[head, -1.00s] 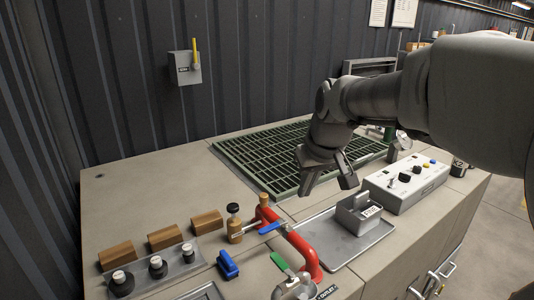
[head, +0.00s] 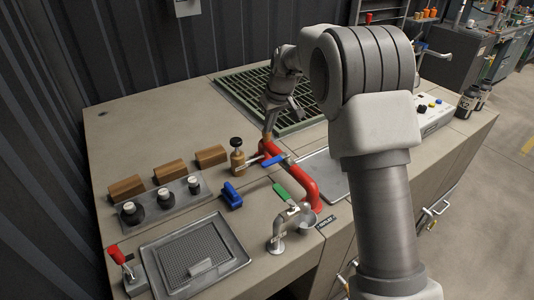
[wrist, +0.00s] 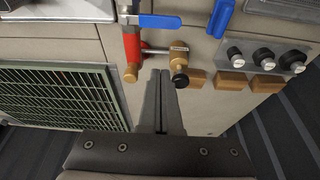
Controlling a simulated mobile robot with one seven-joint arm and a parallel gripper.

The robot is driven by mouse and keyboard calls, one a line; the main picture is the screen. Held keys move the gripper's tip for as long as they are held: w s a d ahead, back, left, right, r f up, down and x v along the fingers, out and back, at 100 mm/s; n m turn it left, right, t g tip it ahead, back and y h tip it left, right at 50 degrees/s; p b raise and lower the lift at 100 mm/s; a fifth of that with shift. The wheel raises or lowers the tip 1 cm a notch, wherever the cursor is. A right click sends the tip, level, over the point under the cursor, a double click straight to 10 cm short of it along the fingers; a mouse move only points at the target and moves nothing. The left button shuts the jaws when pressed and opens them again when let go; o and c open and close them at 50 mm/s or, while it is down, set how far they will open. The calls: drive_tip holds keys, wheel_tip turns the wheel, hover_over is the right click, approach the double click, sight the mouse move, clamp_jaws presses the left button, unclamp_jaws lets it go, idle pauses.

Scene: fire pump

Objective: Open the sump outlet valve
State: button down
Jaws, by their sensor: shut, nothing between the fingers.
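A red pipe (head: 300,179) lies on the bench and carries a blue lever (head: 273,160), set crosswise to it. The blue lever (wrist: 158,20) and red pipe (wrist: 131,45) also show at the top of the wrist view. A tap with a green lever (head: 283,194) stands at the pipe's near end, beside a label (head: 326,222) that seems to read OUTLET. I cannot tell for certain which lever is the sump outlet valve. My gripper (wrist: 160,73) is shut and empty, beside the pipe's brass end (wrist: 130,74). In the head view, my gripper (head: 269,126) is above the pipe's far end.
A brass fitting with a black knob (head: 237,143) stands left of the pipe. Wooden blocks (head: 169,173), a plate of black knobs (head: 160,209) and a blue object (head: 231,196) lie farther left. A green grating (head: 247,88) is behind. My arm hides part of the metal tray (head: 322,160).

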sight(276, 160)
drive_tip(key=shift+w+a+f, duration=0.25)
drive_tip(key=shift+w+f, duration=0.05)
drive_tip(key=shift+f, duration=0.2)
drive_tip(key=shift+w+a+f, duration=0.25)
drive_tip(key=shift+f, duration=0.2)
drive_tip(key=shift+f, duration=0.1)
wheel_tip(276, 160, down, 9)
drive_tip(key=shift+s+d, duration=0.2)
drive_tip(key=shift+s, duration=0.1)
